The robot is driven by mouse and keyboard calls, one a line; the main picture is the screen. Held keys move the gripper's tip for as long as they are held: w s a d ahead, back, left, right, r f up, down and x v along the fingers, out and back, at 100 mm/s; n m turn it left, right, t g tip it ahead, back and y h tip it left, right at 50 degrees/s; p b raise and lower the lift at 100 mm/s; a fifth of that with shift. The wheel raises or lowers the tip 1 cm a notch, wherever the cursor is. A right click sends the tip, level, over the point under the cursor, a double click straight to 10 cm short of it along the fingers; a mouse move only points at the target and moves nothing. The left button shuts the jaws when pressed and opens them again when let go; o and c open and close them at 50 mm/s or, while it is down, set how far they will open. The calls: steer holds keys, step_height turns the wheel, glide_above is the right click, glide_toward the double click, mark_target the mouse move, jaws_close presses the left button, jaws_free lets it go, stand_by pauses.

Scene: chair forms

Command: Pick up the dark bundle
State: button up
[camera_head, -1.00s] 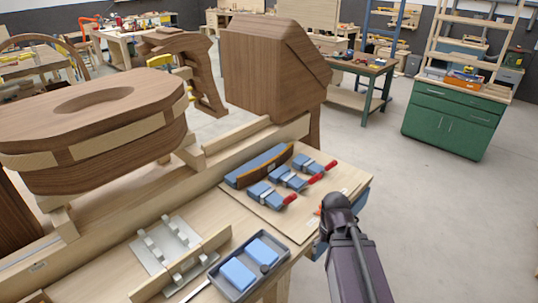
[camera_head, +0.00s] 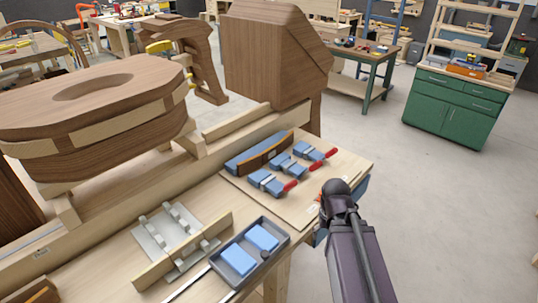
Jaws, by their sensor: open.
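A dark brown curved strip (camera_head: 266,155), with a pale mark at its middle, lies along a blue block (camera_head: 257,151) on a thin wooden board (camera_head: 335,180) at the bench's right end. It is the likeliest dark bundle, though I cannot be sure. Several blue clamp-like pieces with red tips (camera_head: 289,169) lie just in front of it, seemingly pressed against or close to it. My dark arm rises from the lower right and its rounded joint is beside the board's right corner. The jaws are not visible, and nothing held shows.
A grey tray with blue blocks (camera_head: 285,237) and a metal rack (camera_head: 152,243) stand nearer on the bench. A brown piece (camera_head: 38,291) lies at the lower left. Large wooden forms (camera_head: 270,60) rise behind. Open floor lies right of the bench, before a green cabinet (camera_head: 450,115).

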steer(key=shift+c, duration=1.4)
step_height(320, 180, up, 5)
steer(key=p, duration=0.5)
steer(key=shift+c, duration=0.4)
